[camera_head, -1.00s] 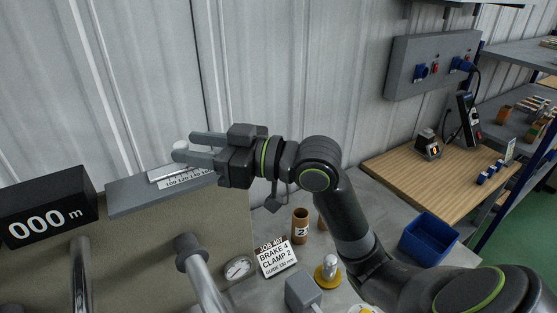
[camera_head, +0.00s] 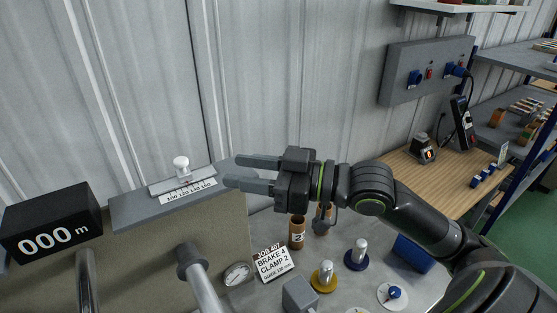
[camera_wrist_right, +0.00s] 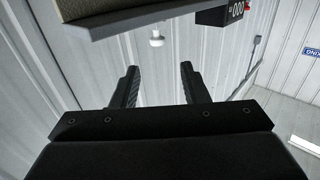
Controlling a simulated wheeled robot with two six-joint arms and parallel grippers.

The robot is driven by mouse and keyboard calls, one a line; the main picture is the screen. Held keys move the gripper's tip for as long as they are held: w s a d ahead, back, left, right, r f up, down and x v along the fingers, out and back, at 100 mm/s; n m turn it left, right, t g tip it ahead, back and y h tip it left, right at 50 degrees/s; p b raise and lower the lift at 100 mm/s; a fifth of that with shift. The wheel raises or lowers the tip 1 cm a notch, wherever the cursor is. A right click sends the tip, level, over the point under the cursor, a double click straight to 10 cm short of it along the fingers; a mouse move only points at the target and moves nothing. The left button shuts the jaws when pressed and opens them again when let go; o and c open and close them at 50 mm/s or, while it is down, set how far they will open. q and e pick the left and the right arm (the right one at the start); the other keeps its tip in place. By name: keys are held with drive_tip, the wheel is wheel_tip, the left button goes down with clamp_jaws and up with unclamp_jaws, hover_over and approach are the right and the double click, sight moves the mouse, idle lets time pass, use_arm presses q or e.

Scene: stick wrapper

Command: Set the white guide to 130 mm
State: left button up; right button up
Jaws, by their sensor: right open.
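The white guide (camera_head: 181,168) is a small white knob standing on a grey slide with a printed scale (camera_head: 188,190), on top of the machine's grey ledge (camera_head: 128,212). The scale numbers run from about 100 to 160, and a red mark shows below the knob near the middle. The knob also shows in the right wrist view (camera_wrist_right: 157,38), beyond the fingers. My right gripper (camera_head: 232,172) is open and empty, to the right of the knob and apart from it. It shows in the right wrist view (camera_wrist_right: 158,72) too. My left gripper is not in view.
A black display (camera_head: 50,225) reading 000 m stands left of the ledge. A job card (camera_head: 273,262) reads brake 4, clamp 2, guide 130 mm. A dial (camera_head: 237,273), a numbered brown cup (camera_head: 297,232) and yellow and blue knobs stand below my right arm.

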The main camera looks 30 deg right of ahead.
drive_tip(key=shift+p+v, duration=1.8)
drive_tip(key=shift+v, duration=0.65)
